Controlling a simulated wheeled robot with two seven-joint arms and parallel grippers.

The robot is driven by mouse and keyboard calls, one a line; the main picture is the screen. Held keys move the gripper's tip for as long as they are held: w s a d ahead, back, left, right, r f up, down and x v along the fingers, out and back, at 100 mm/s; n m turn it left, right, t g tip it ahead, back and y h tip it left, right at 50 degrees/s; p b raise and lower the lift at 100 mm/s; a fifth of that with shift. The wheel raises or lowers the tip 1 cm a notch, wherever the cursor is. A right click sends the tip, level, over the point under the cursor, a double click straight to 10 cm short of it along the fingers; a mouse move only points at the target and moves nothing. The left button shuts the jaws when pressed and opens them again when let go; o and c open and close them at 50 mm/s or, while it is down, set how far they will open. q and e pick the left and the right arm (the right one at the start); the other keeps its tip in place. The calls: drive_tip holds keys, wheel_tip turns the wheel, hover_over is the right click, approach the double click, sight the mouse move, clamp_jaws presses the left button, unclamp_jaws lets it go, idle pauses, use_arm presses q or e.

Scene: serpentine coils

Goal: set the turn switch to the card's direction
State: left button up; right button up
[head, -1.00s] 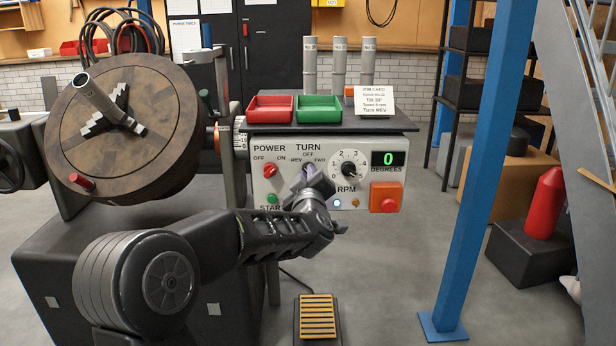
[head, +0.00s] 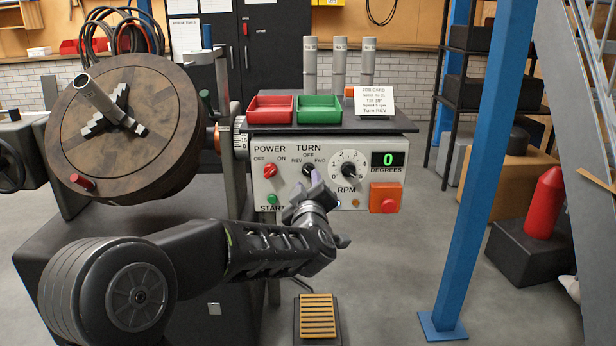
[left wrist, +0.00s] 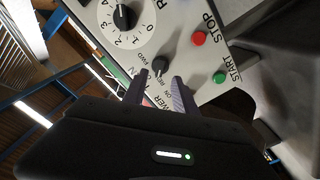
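The turn switch (head: 309,170) is a small black knob on the light grey panel, under the TURN label with REV, OFF and FWD marks. It also shows in the left wrist view (left wrist: 158,65), just beyond my fingertips. I cannot tell clearly which mark it points to. The job card (head: 374,101) stands on the shelf above the panel and reads "Turn REV" on its last line. My left gripper (head: 315,188) is in front of the panel, just below the switch. In the left wrist view its fingers (left wrist: 160,80) are apart with nothing between them. My right gripper is out of view.
Beside the switch are the red power knob (head: 269,170) and the black RPM dial (head: 348,170). A green start button (left wrist: 219,77) and red stop button (left wrist: 199,39) sit close by. An orange box with a red button (head: 387,198) is at the panel's right.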

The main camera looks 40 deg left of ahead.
use_arm(q)
drive_tip(key=v, duration=0.3)
drive_tip(key=shift+s+d, duration=0.1)
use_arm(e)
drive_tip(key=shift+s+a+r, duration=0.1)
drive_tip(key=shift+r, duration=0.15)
